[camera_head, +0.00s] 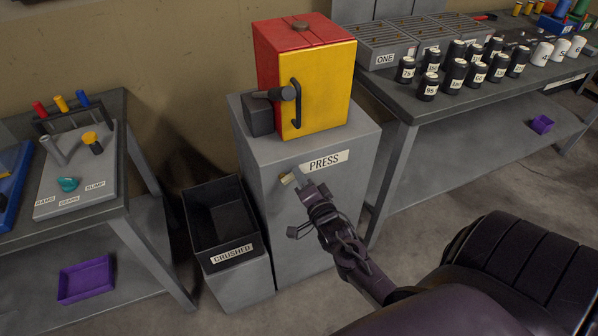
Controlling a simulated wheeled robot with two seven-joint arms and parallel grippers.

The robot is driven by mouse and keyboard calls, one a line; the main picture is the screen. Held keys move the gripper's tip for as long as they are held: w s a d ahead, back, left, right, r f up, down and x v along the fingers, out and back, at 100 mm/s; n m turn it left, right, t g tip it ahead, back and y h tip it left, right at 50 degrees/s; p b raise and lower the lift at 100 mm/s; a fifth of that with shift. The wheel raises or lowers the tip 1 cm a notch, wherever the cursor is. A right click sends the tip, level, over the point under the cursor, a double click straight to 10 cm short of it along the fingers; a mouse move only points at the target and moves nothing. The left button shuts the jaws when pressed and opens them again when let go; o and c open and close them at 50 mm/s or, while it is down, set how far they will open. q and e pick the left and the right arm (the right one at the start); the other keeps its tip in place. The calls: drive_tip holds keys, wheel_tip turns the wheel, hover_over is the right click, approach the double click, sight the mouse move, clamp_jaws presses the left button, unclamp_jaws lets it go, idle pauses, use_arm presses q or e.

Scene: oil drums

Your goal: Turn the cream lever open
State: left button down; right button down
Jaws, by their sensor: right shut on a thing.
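My right gripper (297,181) reaches up from the lower right and is shut on the cream lever. Its fingers hide part of the lever, so its exact angle is hard to tell. My left gripper is not in view.
A red and yellow press box (328,75) with a black handle (296,103) stands on the cabinet. A black CRUSHED bin (222,212) stands to its left. A left bench (118,150) and a right bench (400,100) with several drums flank it.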

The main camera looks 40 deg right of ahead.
drive_tip(key=shift+d+f+m+p, duration=0.15)
drive_tip(key=shift+f+m, duration=0.15)
drive_tip(key=shift+m, duration=0.55)
drive_tip(key=shift+f+m+p, duration=0.1)
drive_tip(key=shift+f+m, duration=0.25)
drive_tip(key=shift+m, duration=0.55)
drive_tip(key=shift+d+f+m+p, duration=0.15)
drive_tip(key=shift+f+m, duration=0.15)
drive_tip(key=shift+m, duration=0.55)
drive_tip(key=c, duration=1.4)
unclamp_jaws()
drive_tip(key=shift+s+a, duration=0.1)
drive_tip(key=shift+s, duration=0.05)
drive_tip(key=v, duration=0.7)
drive_tip(key=shift+s+b, duration=0.3)
drive_tip(key=shift+f, duration=0.1)
